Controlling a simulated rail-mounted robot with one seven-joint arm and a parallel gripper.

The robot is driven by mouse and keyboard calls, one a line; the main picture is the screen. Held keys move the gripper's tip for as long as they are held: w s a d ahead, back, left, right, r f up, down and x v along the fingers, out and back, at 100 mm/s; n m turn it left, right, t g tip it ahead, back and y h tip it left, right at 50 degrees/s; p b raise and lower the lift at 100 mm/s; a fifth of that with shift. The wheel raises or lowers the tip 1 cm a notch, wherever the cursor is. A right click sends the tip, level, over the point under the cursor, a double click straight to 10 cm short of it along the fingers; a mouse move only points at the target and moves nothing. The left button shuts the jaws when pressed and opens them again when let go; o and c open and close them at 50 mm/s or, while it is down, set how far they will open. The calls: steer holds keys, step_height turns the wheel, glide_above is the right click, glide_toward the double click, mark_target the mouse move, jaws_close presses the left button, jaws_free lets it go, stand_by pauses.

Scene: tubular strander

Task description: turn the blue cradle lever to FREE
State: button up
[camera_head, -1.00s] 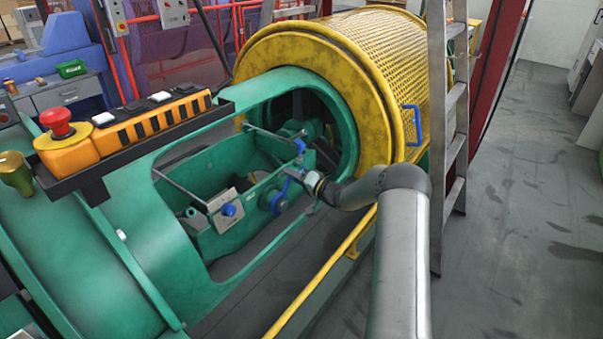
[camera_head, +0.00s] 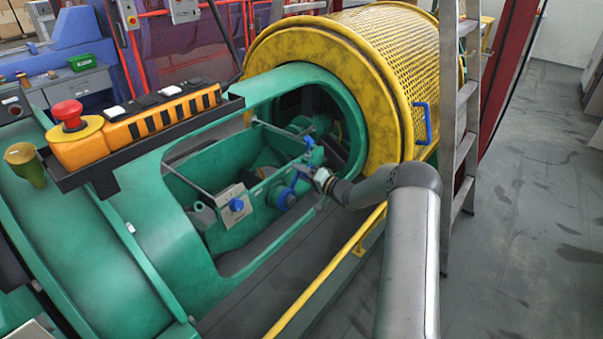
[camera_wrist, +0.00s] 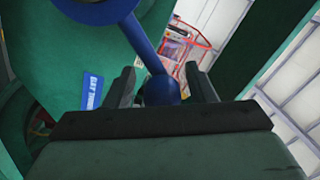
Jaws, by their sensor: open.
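The blue cradle lever (camera_head: 296,183) sits on the side of the green cradle, its arm rising to the right from a round blue hub (camera_head: 286,198). In the wrist view the lever's blue arm (camera_wrist: 146,45) runs down from the hub (camera_wrist: 95,8) to a rounded end (camera_wrist: 161,90). My gripper (camera_head: 316,176) is at the lever's outer end. In the wrist view my gripper (camera_wrist: 163,86) is open, with one finger on each side of that end. Gaps show beside it; it is not clamped. No FREE mark is readable.
A blue label (camera_wrist: 93,90) is on the green surface. The green frame (camera_head: 195,165) surrounds the opening. The yellow mesh drum (camera_head: 385,55), yellow rail (camera_head: 330,270) and ladder (camera_head: 462,110) stand nearby.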

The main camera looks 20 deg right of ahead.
steer(key=v, duration=1.7)
steer(key=w+a+r+n+g+h+p, duration=0.1)
steer(key=w+a+r+g+h+p, duration=0.1)
steer(key=a+r+h, duration=0.45)
steer(key=s+a+r+n+g+h+p, duration=0.1)
steer(key=s+a+r+g+h+p, duration=0.15)
steer(key=s+r+h, duration=0.35)
steer(key=s+a+r+n+g+y+p, duration=0.1)
steer(key=s+a+g, duration=0.2)
steer(key=s, duration=0.8)
steer(key=s+a+r+n+g+p, duration=0.1)
steer(key=s+a+r+g, duration=0.1)
steer(key=s+a, duration=0.4)
steer(key=s+a+r+n+g+y, duration=0.1)
steer(key=s+a+g, duration=0.3)
steer(key=s, duration=1.1)
steer(key=shift+s+a+r+n+g+y+p, duration=0.15)
steer(key=shift+s+r+n+g+y+p, duration=0.2)
steer(key=shift+r+n+g, duration=0.25)
